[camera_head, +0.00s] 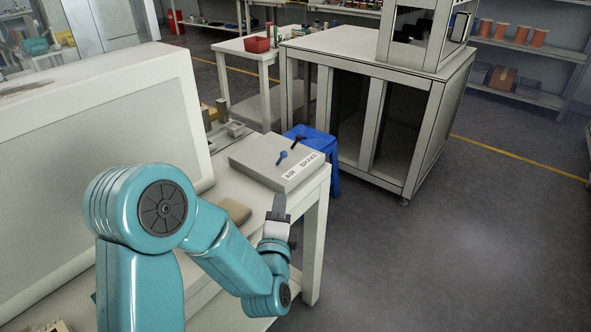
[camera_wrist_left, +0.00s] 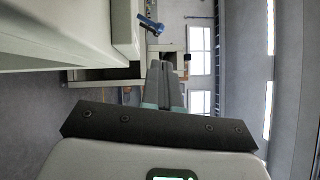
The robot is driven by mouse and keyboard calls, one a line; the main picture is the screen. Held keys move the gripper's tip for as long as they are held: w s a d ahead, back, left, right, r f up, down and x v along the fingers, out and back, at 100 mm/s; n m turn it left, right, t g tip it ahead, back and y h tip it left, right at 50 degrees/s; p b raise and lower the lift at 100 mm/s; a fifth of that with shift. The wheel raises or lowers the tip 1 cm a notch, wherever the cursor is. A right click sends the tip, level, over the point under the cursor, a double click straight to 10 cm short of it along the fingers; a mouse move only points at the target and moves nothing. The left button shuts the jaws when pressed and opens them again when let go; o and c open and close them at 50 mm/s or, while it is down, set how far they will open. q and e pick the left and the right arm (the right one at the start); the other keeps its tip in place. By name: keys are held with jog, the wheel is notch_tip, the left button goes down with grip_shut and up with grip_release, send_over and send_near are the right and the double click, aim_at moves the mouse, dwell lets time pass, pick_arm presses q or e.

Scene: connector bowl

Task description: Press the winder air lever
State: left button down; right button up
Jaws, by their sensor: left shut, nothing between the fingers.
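A light grey control box (camera_head: 262,160) sits on the right end of the white bench, with a white label (camera_head: 300,167) reading "AIR BRAKE". On its top stand a blue-knobbed lever (camera_head: 282,156) on the "AIR" side and a black-knobbed lever (camera_head: 297,141) on the "BRAKE" side. My left gripper (camera_head: 279,201) is shut and empty, in front of the box on the near side, apart from both levers. In the left wrist view the shut fingers (camera_wrist_left: 161,66) point toward the blue lever (camera_wrist_left: 150,23), which shows above and slightly left of them. My right gripper is out of view.
A large white machine housing (camera_head: 110,120) fills the left of the bench. A small tan block (camera_head: 235,211) lies near my arm. A blue stool (camera_head: 327,147) stands beyond the box, with a grey cabinet (camera_head: 350,48) behind. Floor to the right is clear.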

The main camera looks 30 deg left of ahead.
aim_at(282, 156)
pick_arm(q)
jog(key=shift+s+a+f, duration=0.15)
jog(key=shift+s+a, duration=0.05)
jog(key=shift+s, duration=0.1)
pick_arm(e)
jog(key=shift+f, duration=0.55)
pick_arm(q)
jog(key=p+x, duration=0.1)
jog(key=x, duration=1.3)
jog(key=shift+a, duration=0.1)
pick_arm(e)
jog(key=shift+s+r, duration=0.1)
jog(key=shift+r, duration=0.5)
pick_arm(q)
jog(key=shift+r, duration=0.25)
jog(key=shift+a+r+n, duration=0.1)
jog(key=shift+r+n, duration=0.05)
jog(key=shift+n, duration=0.25)
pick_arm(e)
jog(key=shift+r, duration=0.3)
